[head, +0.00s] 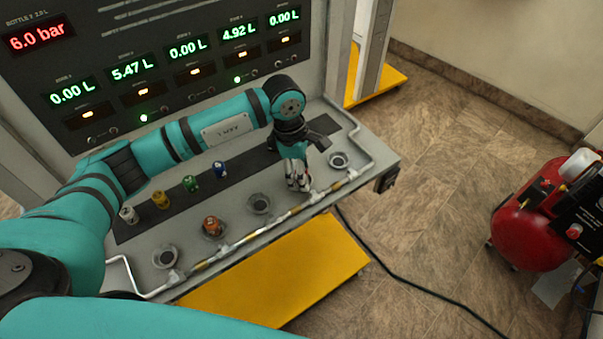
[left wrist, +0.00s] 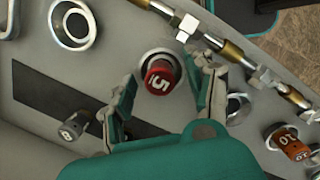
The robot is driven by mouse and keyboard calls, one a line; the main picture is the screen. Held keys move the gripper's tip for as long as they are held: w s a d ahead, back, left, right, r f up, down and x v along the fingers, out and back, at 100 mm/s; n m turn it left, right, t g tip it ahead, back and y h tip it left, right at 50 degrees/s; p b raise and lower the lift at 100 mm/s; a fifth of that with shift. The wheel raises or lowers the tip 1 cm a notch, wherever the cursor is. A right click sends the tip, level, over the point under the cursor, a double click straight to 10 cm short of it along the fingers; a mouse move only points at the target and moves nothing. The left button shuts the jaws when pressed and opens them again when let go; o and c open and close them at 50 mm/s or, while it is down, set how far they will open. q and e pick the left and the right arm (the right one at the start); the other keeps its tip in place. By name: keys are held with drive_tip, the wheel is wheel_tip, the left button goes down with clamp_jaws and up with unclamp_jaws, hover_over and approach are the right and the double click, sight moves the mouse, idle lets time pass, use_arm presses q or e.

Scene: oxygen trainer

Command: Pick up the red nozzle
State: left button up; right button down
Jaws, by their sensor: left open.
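The red nozzle (left wrist: 160,80), marked 5, sits in a round socket in the left wrist view. My left gripper (left wrist: 165,97) is open, with one finger on each side of the nozzle and gaps between them. In the head view my left gripper (head: 297,180) points down over the panel's sloping shelf, and it hides the red nozzle there. My right gripper is not in view.
An orange-brown nozzle (head: 212,226), marked 10, sits in another socket. White (head: 128,214), yellow (head: 160,199), green (head: 190,184) and blue (head: 219,170) nozzles stand on the dark strip. A grey nozzle (left wrist: 73,127) shows left of my gripper. A pipe (head: 263,231) runs along the front edge.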

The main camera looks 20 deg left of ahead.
use_arm(q)
clamp_jaws()
drive_tip(key=shift+r, duration=0.15)
